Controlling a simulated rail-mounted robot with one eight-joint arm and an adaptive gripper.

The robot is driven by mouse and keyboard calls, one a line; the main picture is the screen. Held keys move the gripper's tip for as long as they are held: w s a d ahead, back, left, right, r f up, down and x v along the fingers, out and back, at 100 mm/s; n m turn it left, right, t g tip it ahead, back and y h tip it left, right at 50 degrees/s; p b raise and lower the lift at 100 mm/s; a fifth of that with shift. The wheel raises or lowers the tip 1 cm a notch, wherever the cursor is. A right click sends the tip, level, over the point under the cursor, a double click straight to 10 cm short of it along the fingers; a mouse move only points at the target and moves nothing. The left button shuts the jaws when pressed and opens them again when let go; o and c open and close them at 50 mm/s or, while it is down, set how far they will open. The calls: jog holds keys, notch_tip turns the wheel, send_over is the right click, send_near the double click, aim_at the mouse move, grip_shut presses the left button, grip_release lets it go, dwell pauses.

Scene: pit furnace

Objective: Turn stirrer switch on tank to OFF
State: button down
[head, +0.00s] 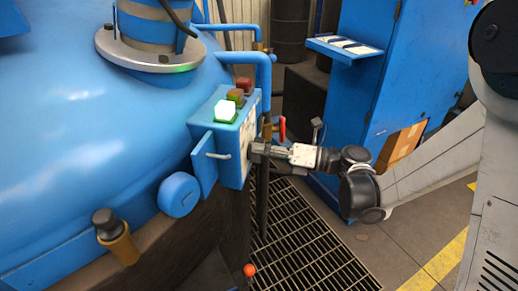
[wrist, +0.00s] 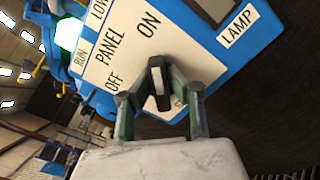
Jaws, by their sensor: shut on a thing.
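The control box (head: 228,130) is a blue box on the side of the large blue tank (head: 90,110). In the wrist view its white label panel (wrist: 118,48) reads PANEL, ON, OFF and RUN, turned sideways. A dark switch knob with a pale face (wrist: 158,86) sticks out of the panel near the OFF and ON words. My gripper (wrist: 160,108) is at the panel, its fingers on either side of the knob and shut on it. In the head view my gripper (head: 268,151) reaches the box's right face and hides the knob. The knob's exact setting is unclear.
A lit green-white lamp (head: 225,111) and a red-brown button (head: 244,84) top the box. A blue pipe (head: 262,75) and a red handle (head: 283,129) stand close to the arm. A floor grating (head: 300,240) lies below. A blue cabinet (head: 380,80) stands behind.

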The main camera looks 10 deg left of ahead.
jog(key=shift+n, duration=0.4)
jog(key=n+b, duration=0.1)
jog(key=n, duration=0.2)
jog(key=shift+s+n, duration=0.15)
jog(key=shift+n, duration=0.25)
jog(key=n+b, duration=0.1)
jog(key=n, duration=0.3)
jog(key=shift+s, duration=0.15)
jog(key=n+b, duration=0.1)
jog(key=n, duration=0.4)
jog(key=shift+s, duration=0.1)
jog(key=n, duration=0.4)
jog(key=shift+s+b, duration=0.15)
jog(key=shift+b, duration=0.25)
jog(key=shift+n, duration=0.3)
jog(key=c, duration=1.7)
grip_release()
